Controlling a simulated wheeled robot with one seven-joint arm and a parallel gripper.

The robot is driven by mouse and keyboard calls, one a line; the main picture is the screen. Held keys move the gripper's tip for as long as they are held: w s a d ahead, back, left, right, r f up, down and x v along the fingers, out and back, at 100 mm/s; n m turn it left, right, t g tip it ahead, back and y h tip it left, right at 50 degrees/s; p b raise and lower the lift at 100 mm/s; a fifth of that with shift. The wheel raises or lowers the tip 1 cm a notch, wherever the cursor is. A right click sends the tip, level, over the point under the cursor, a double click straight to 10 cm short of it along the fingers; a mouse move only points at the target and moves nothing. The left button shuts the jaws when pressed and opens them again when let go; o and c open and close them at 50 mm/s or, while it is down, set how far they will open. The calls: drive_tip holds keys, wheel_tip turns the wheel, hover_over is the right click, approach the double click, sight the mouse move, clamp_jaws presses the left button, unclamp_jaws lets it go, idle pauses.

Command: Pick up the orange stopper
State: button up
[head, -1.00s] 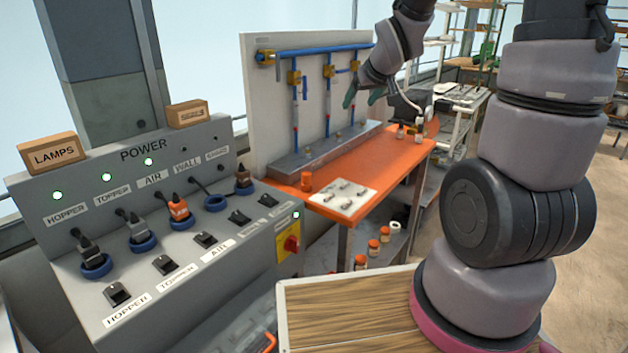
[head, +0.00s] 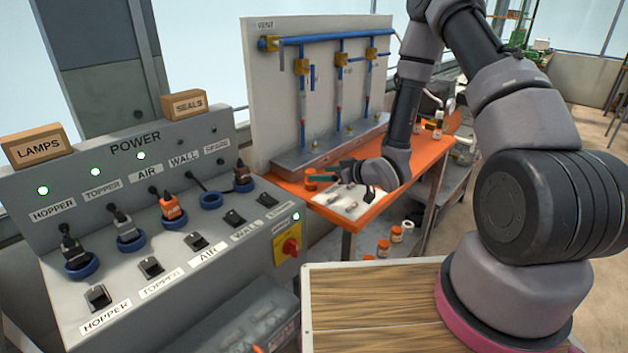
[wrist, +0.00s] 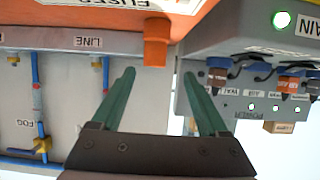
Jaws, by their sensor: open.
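The orange stopper (head: 310,178) is a short orange cylinder on the orange bench top (head: 375,213), at its near left corner, beside the white board with small parts. In the wrist view the stopper (wrist: 156,42) shows upside down, just beyond the fingertips and roughly centred between them. My gripper (head: 328,179) has green fingers and reaches in from the right, low over the bench, close to the stopper. In the wrist view my gripper (wrist: 158,74) is open, with nothing between its fingers. The arm's wrist partly covers the white board.
The white board (head: 340,207) lies beside the stopper. A grey panel with blue pipes (head: 270,105) stands behind the bench. The grey power console (head: 195,240) with plugs and switches is at left. Several orange-and-white jars (head: 383,248) stand below the bench.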

sight(313, 173)
drive_tip(key=x, duration=0.4)
drive_tip(key=shift+w+a+f, duration=0.1)
drive_tip(key=shift+w+a, duration=0.05)
drive_tip(key=shift+w, duration=0.05)
drive_tip(key=shift+w+d+r+x, duration=0.1)
drive_tip(key=shift+x, duration=0.8)
drive_tip(key=shift+w+d+r+x, duration=0.1)
drive_tip(key=shift+w+x, duration=0.05)
drive_tip(key=shift+x, duration=0.7)
drive_tip(key=shift+w+r+x, duration=0.1)
drive_tip(key=shift+x, duration=0.8)
clamp_jaws()
